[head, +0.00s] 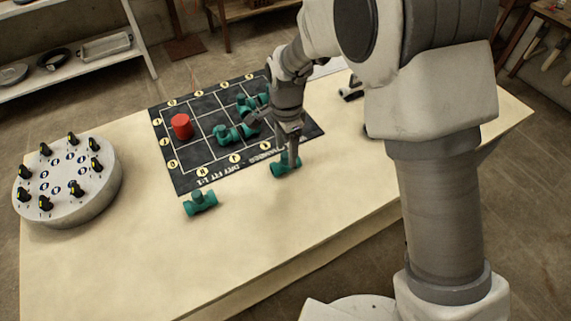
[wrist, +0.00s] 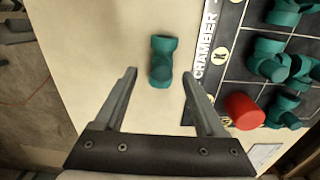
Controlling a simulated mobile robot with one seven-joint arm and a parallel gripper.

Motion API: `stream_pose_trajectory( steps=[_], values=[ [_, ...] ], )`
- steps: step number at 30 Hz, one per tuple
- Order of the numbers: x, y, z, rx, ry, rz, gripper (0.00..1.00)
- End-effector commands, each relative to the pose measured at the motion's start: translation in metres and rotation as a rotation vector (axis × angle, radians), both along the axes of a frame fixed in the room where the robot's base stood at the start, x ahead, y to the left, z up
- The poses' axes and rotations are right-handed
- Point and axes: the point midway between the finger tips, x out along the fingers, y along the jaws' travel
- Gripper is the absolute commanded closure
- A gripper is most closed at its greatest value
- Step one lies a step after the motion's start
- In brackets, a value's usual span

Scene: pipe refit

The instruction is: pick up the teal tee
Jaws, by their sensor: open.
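A teal tee (head: 285,166) lies on the pale table just off the front edge of the black board; it also shows in the wrist view (wrist: 161,62). My gripper (head: 292,148) is above this tee, pointing down. In the wrist view my gripper (wrist: 160,75) is open, and the tee appears between and slightly beyond the fingertips, with a gap on both sides. I cannot tell the remaining height. A second teal tee (head: 200,203) lies on the table to the left, apart from the board.
The black board (head: 185,181) carries several teal fittings (head: 235,134) and a red cylinder (head: 181,127). A red piece (wrist: 243,111) stands close to the right finger in the wrist view. A round white stand (head: 100,190) with black knobs is at left.

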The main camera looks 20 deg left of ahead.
Motion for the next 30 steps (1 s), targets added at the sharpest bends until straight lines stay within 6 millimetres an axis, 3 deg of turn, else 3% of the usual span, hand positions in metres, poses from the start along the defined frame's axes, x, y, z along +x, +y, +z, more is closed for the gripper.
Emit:
stream_pose_trajectory(
  steps=[8,16,23,25,30],
  values=[
    [0.001,0.0,-0.018,-0.002,0.001,0.0,0.28],
    [0.002,0.003,-0.056,-0.001,0.001,0.002,0.28],
    [0.003,0.003,-0.059,0.002,-0.001,0.001,0.28],
    [0.003,0.003,-0.059,0.002,-0.001,0.001,0.35],
    [0.003,0.003,-0.059,0.001,-0.001,0.001,0.65]
  ],
)
